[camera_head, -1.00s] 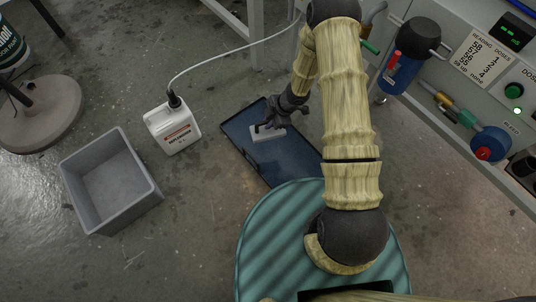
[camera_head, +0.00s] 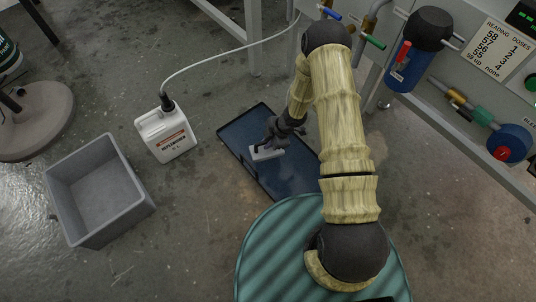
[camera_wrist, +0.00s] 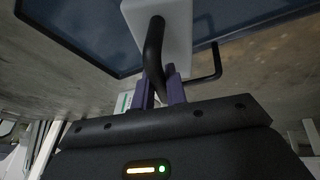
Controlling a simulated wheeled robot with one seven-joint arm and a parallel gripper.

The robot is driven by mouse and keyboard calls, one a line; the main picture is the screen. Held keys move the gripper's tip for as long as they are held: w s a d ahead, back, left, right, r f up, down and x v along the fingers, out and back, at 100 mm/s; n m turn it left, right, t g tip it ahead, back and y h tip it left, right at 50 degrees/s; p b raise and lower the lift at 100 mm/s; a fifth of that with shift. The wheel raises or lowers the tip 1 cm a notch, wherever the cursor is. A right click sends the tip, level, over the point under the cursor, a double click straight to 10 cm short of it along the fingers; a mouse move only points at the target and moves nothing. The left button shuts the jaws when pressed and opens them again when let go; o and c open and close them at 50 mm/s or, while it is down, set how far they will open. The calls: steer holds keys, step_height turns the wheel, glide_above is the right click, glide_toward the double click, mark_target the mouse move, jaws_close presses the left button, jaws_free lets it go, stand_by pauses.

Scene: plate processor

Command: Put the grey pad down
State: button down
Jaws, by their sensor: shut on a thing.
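The grey pad (camera_head: 267,155) is a small light slab with a dark handle. My gripper (camera_head: 275,138) is shut on that handle. In the wrist view, the purple fingers of my gripper (camera_wrist: 158,92) close around the black handle (camera_wrist: 153,45), with the pale pad (camera_wrist: 177,28) beyond it. In the head view, the pad shows over the middle of a dark blue tray (camera_head: 286,184) that lies on the floor. The tray also shows in the wrist view (camera_wrist: 80,28). I cannot tell whether the pad touches the tray. My gripper hides part of the pad.
A white jug (camera_head: 165,134) with a hose stands left of the tray. An empty grey bin (camera_head: 124,216) stands farther left. A bench panel with a blue cylinder (camera_head: 407,72) is at the right. Bare floor lies between bin and tray.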

mark_target(270, 149)
steer(key=shift+f+b, duration=0.55)
steer(key=shift+f, duration=0.9)
steer(key=shift+f+b, duration=1.35)
steer(key=shift+f, duration=0.55)
steer(key=shift+f, duration=0.1)
steer(key=c, duration=1.4)
jaws_free()
steer(key=shift+c, duration=0.2)
steer(key=shift+o, duration=0.2)
